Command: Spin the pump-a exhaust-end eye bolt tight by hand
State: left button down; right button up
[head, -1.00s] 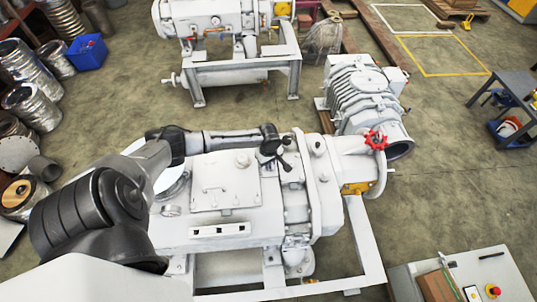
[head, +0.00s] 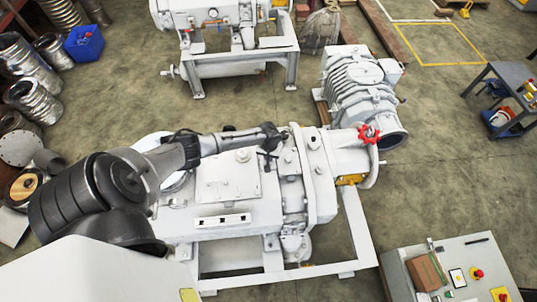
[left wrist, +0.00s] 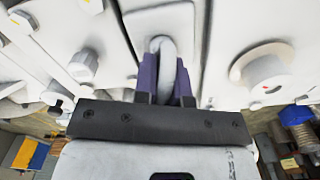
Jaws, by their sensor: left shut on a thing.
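The near white pump (head: 262,212) lies across the middle of the head view on its frame. My left arm reaches over it from the left. My left gripper (head: 271,150) is low over the top of the pump, just right of the square cover plate. In the left wrist view the gripper's purple fingers (left wrist: 165,82) are shut on the pale ring of an eye bolt (left wrist: 163,50), one finger on each side. The ring stands up from the white casing. Its shank and thread are hidden. My right gripper is in neither view.
A red handwheel (head: 369,134) sits at the pump's right end. A ribbed white machine (head: 362,90) stands behind it, and a second pump (head: 222,25) stands at the back. A control cabinet (head: 405,275) is at the lower right. Open floor lies between them.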

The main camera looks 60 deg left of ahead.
pick_arm(q)
jog(key=m, duration=0.3)
jog(key=shift+w+d+r+m+p, duration=0.15)
jog(key=shift+m+p, duration=0.15)
jog(key=shift+m, duration=0.1)
jog(key=m, duration=0.3)
jog(key=shift+d+m, duration=0.15)
jog(key=shift+m, duration=0.15)
jog(key=m, duration=0.3)
jog(key=shift+d, duration=0.15)
jog(key=shift+d+m, duration=0.1)
jog(key=shift+m, duration=1.6)
jog(key=c, duration=1.2)
grip_release()
